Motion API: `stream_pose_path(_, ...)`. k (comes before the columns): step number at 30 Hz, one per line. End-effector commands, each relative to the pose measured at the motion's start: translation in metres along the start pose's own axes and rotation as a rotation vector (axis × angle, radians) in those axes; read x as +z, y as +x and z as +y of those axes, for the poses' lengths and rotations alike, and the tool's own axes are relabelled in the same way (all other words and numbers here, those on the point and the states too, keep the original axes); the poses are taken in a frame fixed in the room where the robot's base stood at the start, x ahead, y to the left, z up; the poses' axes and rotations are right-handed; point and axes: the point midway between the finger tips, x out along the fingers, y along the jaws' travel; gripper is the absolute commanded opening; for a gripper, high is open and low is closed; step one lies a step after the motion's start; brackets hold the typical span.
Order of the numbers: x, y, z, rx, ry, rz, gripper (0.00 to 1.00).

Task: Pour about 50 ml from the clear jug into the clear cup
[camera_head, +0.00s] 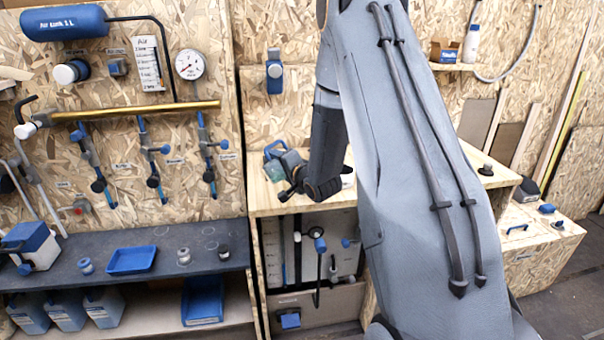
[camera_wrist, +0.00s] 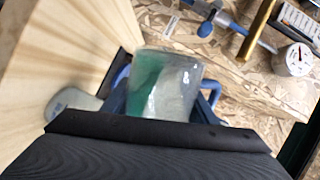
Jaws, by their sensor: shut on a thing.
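The clear jug (camera_wrist: 165,80) is in the wrist view, with green liquid along its left side and a paler, clear part at the right. My gripper (camera_head: 288,172) is shut on the jug, above the left end of the wooden bench in the head view. The green of the jug (camera_head: 273,172) shows small at its left. The jug looks tilted, but its lip and any stream cannot be made out. A pale rounded thing (camera_wrist: 72,103) is left of the jug in the wrist view. I cannot tell whether it is the clear cup.
The wooden bench top (camera_head: 262,203) is under my gripper. A white item (camera_head: 347,177) on it is partly hidden by my arm. A dark shelf (camera_head: 115,275) at the left holds a blue tray (camera_head: 131,260). A gauge (camera_head: 189,64) and brass pipe (camera_head: 140,110) are on the wall.

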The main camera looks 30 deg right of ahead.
Motion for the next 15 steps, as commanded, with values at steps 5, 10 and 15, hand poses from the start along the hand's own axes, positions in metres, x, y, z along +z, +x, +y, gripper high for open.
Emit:
stream_pose_path(5,0.0011,0.0028,-0.0010,-0.001,0.000,-0.001,0.27)
stream_pose_path(10,0.0027,0.0055,-0.0020,-0.001,0.000,-0.001,0.27)
stream_pose_path(15,0.0021,0.0070,-0.0030,0.000,0.013,-0.003,0.27)
